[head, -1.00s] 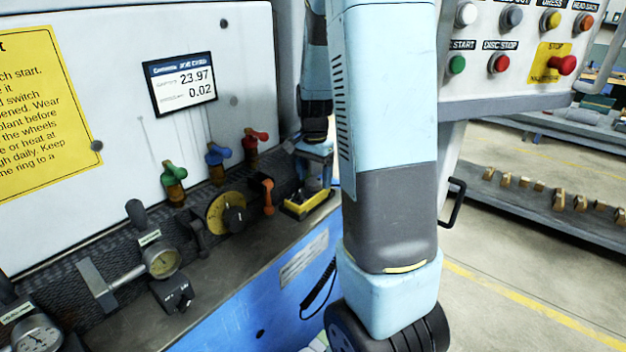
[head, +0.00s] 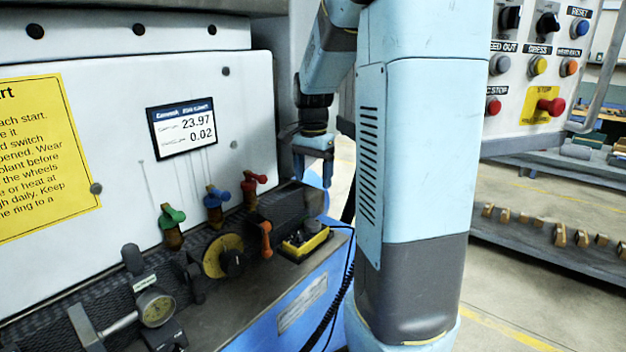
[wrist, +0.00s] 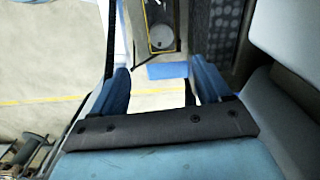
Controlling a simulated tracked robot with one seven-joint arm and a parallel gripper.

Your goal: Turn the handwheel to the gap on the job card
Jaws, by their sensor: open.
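A yellow dial with a black knob (head: 225,256), which looks like the handwheel, sits on the front of the dark ledge in the head view. The display (head: 183,127) above it reads 23.97 and 0.02. My gripper (head: 316,170) is to the right of the dial and higher, apart from it, with its fingers pointing down. In the wrist view my gripper (wrist: 160,85) has its two blue fingers apart with nothing between them. I cannot make out a job card; the yellow notice (head: 40,150) at left is cut off by the picture edge.
Green (head: 172,218), blue (head: 216,197) and red (head: 253,181) valve levers and an orange lever (head: 265,238) surround the dial. A gauge (head: 155,308) stands left. A button panel (head: 540,70) is at right.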

